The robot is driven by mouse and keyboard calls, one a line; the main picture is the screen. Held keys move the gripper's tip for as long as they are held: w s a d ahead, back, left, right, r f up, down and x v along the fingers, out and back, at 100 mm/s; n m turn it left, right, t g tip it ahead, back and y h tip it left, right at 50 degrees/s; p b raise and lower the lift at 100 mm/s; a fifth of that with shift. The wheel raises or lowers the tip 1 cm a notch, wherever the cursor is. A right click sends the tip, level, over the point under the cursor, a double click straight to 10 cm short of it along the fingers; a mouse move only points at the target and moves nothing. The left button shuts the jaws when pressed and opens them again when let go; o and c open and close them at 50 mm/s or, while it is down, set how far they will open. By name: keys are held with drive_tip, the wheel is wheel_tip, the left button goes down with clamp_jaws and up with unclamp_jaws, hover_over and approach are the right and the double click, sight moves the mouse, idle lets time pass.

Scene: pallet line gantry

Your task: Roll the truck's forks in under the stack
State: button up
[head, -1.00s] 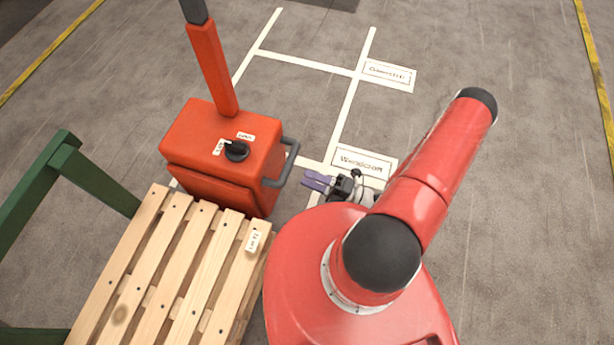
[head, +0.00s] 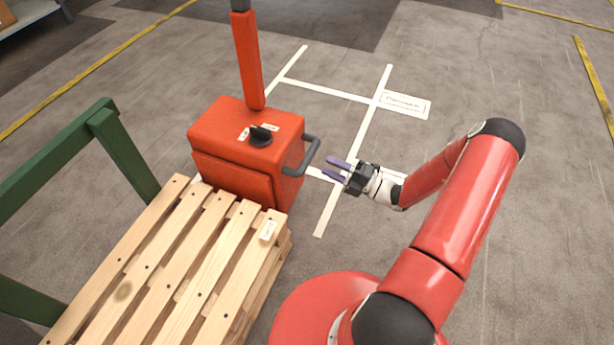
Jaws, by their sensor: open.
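The truck is an orange-red body (head: 245,150) with an upright mast, a black knob on top and a dark grey side handle (head: 303,157). It stands at the far end of the wooden pallet stack (head: 170,270). Its forks are not visible; I cannot tell how far they reach under the stack. My gripper (head: 336,170) is open and empty, its purple fingers pointing left toward the handle. It looks a little to the right of the handle, apart from it.
A green frame (head: 70,165) stands left of the stack. White floor lines (head: 330,90) with a label (head: 404,103) mark bays beyond the truck. Yellow lines (head: 95,68) edge the floor. A shelf (head: 30,12) is at the far left. The floor at the right is clear.

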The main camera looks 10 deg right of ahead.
sight(309, 157)
drive_tip(key=x, duration=0.7)
drive_tip(key=shift+w+a+r, duration=0.1)
drive_tip(key=shift+w+a, duration=0.1)
drive_tip(key=shift+w, duration=0.1)
clamp_jaws()
drive_tip(key=shift+s, duration=0.1)
